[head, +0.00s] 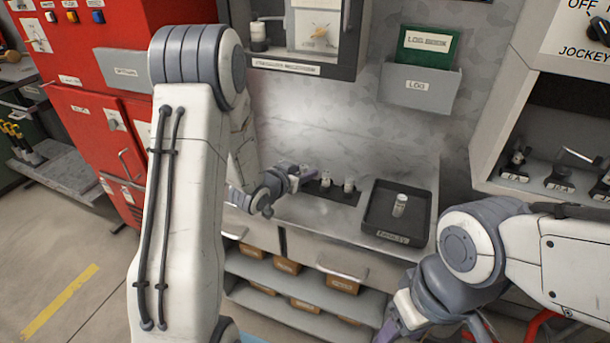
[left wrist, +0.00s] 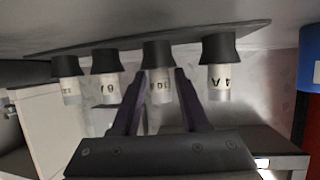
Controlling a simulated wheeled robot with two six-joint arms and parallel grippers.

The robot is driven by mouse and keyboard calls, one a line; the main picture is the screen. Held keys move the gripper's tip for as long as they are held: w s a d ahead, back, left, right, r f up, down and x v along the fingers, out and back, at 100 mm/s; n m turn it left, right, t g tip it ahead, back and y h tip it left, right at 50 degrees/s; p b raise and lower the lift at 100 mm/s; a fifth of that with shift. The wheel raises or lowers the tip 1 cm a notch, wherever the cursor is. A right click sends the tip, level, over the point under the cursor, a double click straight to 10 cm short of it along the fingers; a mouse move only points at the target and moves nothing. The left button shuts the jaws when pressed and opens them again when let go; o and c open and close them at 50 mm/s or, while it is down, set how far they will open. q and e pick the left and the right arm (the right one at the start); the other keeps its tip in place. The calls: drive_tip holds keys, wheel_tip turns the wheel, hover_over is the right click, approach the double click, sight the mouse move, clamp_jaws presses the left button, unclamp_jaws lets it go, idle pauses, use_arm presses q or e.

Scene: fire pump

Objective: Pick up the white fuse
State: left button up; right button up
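Several white fuses with black caps stand in a row on a dark strip (head: 318,191) on the worktop; two show plainly in the head view, including a white fuse (head: 348,186). In the left wrist view the row appears upside down, with a fuse marked 4A (left wrist: 220,80) at the right. My left gripper (head: 305,176) is at the row. Its purple fingers (left wrist: 159,72) stand apart on either side of the fuse marked 10 (left wrist: 160,88); contact is not clear. Another white fuse (head: 400,205) stands in a black tray. My right gripper is partly cut off at the bottom.
The black tray (head: 384,231) with a front label sits right of the row. Shelves with brown boxes (head: 344,284) are below. A grey LOG holder (head: 420,87) hangs on the wall behind. A red cabinet (head: 85,100) stands left, and a cubby with black parts is right.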

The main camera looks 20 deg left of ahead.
sight(306, 168)
use_arm(q)
clamp_jaws()
drive_tip(key=shift+r, duration=0.55)
drive_tip(key=r, duration=0.3)
drive_tip(key=shift+s+d+r, duration=0.2)
drive_tip(key=shift+d+r, duration=0.15)
drive_tip(key=shift+d, duration=0.05)
drive_tip(key=s+d+r+b, duration=0.1)
drive_tip(key=s+d+r, duration=0.5)
drive_tip(key=d, duration=0.3)
drive_tip(key=shift+b, duration=0.35)
